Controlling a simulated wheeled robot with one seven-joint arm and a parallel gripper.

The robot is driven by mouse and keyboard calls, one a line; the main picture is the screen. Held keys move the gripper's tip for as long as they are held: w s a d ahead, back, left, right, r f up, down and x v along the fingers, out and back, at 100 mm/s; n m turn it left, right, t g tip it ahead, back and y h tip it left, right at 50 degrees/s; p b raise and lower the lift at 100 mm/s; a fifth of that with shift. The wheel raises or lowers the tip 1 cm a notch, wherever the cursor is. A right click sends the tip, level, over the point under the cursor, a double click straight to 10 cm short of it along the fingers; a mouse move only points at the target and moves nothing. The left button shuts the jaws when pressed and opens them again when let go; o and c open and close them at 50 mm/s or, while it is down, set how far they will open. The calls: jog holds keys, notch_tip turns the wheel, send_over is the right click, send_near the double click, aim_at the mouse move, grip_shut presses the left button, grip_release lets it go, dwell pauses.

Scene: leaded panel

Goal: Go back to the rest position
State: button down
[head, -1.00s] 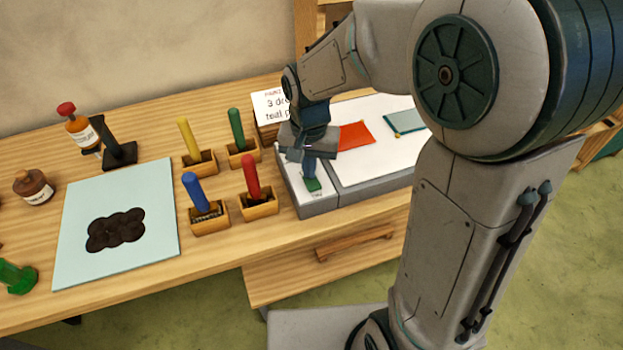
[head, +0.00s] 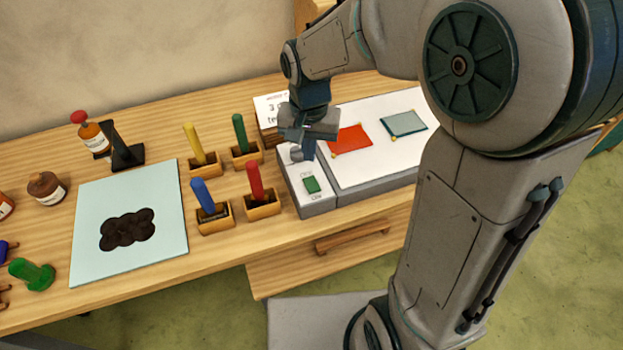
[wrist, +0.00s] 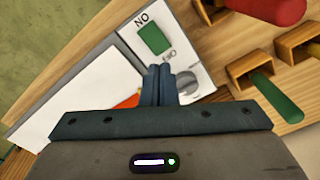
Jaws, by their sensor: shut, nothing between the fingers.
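My gripper (head: 305,150) is shut and empty. It hangs above the left part of the grey and white light box, over the control strip with a green switch (head: 312,184) and a grey knob (head: 296,153). In the wrist view my gripper's fingers (wrist: 158,84) are together, with the green switch (wrist: 154,39) beyond them and the knob (wrist: 187,80) close on their right. The light box (head: 385,178) carries an orange-red glass piece (head: 350,139) and a pale teal piece (head: 404,123).
Left of the box stand wooden holders with yellow (head: 194,140), green (head: 240,133), blue (head: 203,196) and red (head: 255,180) handled tools. A pale blue board (head: 165,200) with a dark blotch, bottles (head: 92,137) and a card (head: 272,105) are on the bench. Air above the bench front is free.

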dwell(0.4)
jog(key=s+d+r+n+t, duration=0.2)
jog(key=s+d+r, duration=0.4)
jog(key=s+d, duration=0.6)
jog(key=shift+s+n+t, duration=0.35)
jog(key=shift+n+t, duration=0.05)
jog(key=shift+t, duration=0.1)
jog(key=shift+a, duration=0.1)
